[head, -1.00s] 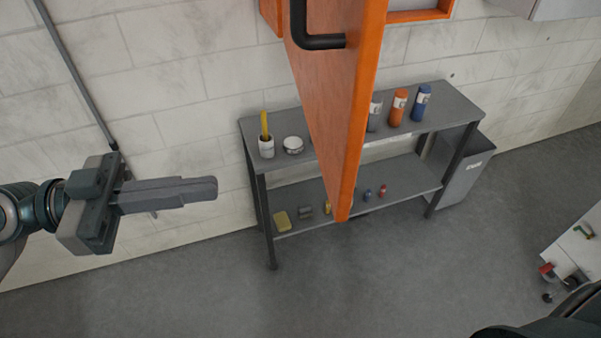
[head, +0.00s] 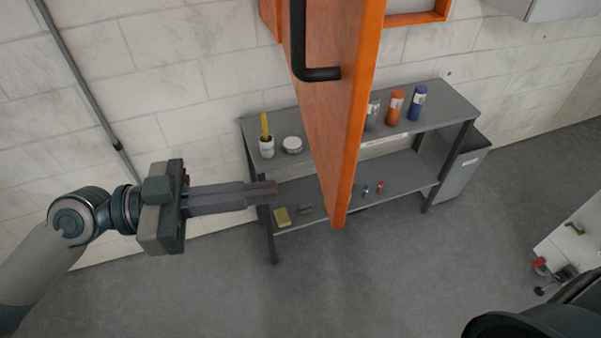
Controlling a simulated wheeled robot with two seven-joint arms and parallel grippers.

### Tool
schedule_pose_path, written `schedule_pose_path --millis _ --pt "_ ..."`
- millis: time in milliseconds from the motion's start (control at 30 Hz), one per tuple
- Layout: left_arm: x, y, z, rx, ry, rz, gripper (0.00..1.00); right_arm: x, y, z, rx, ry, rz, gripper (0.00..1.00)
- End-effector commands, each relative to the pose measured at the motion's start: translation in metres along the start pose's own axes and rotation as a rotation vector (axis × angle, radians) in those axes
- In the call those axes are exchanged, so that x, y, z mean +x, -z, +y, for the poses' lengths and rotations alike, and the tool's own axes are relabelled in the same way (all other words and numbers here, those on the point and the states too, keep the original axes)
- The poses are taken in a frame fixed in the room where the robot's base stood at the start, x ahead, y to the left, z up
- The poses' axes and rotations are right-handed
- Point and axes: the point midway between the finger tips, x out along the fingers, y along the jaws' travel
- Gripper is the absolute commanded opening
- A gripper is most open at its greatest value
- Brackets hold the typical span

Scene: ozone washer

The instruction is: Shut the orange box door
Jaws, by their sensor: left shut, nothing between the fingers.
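The orange box door (head: 336,110) stands open, swung out toward me, with a black bar handle (head: 299,50) on its left face. Part of the orange box (head: 420,17) shows at the top edge, to the right of the door; most of it is out of view. My left gripper (head: 274,194) is shut and empty. It points right, with its fingertips a little left of the door's lower end and apart from it in the picture. My right gripper is not in view; a dark part of my own body shows at the lower right.
A grey two-tier shelf (head: 448,103) stands behind the door against the white block wall.

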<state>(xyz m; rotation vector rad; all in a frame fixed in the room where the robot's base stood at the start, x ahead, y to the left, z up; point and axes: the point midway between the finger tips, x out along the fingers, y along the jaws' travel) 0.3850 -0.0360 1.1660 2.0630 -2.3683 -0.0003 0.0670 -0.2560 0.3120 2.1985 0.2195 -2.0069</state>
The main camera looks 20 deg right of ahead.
Motion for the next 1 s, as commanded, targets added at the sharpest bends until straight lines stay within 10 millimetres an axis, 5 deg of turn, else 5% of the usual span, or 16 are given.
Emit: schedule_pose_path --millis 433,1000 --pt "0.056 0.004 0.000 -0.001 -0.001 0.001 0.00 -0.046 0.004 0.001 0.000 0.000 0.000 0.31" --pt "0.066 0.000 0.000 0.000 0.000 0.000 0.00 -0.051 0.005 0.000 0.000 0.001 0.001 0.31"
